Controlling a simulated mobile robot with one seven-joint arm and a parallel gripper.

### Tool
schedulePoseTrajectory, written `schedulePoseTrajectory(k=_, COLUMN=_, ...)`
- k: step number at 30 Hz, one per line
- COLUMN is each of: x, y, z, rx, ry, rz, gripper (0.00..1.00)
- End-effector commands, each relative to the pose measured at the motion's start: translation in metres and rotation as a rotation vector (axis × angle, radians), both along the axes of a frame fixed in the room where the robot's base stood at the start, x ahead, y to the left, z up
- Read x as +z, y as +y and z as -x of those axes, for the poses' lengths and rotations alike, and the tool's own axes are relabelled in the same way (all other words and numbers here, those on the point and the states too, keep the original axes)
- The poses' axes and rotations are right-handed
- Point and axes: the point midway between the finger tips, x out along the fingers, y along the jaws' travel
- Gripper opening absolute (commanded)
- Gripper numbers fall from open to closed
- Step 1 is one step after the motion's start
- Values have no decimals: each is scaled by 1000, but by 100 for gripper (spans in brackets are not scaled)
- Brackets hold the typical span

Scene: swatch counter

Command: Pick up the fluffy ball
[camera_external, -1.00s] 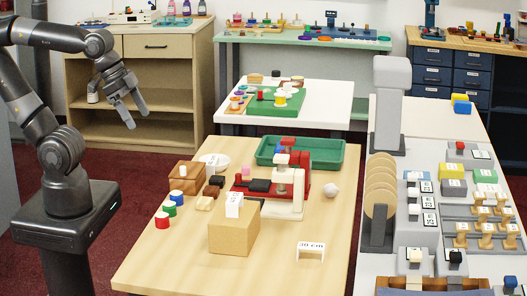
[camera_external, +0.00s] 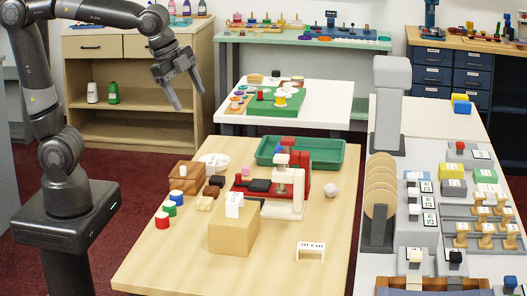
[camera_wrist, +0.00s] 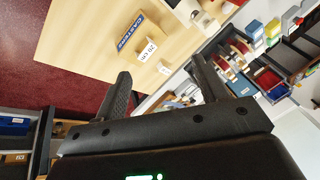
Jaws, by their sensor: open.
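A small whitish round ball (camera_external: 331,190), which looks like the fluffy ball, sits on the right part of the light wooden table (camera_external: 165,262), right of the red and white press. I cannot make it out with certainty in the wrist view. My gripper (camera_external: 190,101) is open and empty, raised in the air beyond the table's left side, well to the left of the ball and above it. In the wrist view my gripper (camera_wrist: 160,68) shows two spread fingers with nothing between them.
The red and white press (camera_external: 290,185) stands left of the ball, with a green tray (camera_external: 338,160) behind. A grey counter with wooden discs (camera_external: 380,190) is to the right.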

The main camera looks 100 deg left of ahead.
Motion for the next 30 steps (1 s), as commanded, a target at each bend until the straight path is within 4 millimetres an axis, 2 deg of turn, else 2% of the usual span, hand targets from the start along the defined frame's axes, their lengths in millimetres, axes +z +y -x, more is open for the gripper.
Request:
schedulePoseTrajectory(k=1, x=0, y=4, z=-18, rx=-49, ry=24, rz=-27, gripper=66)
schedulePoseTrajectory(k=8, x=-3, y=25, z=-93, rx=-314, ry=120, rz=-150, gripper=66)
schedulePoseTrajectory(k=14, x=-19, y=49, z=-157, rx=-545, ry=201, rz=-229, gripper=66)
schedulePoseTrajectory(k=23, x=-68, y=95, z=-244, rx=-892, ry=304, rz=-303, gripper=66)
schedulePoseTrajectory(k=30, x=-125, y=143, z=-300, rx=-1160, ry=366, rz=-330, gripper=66)
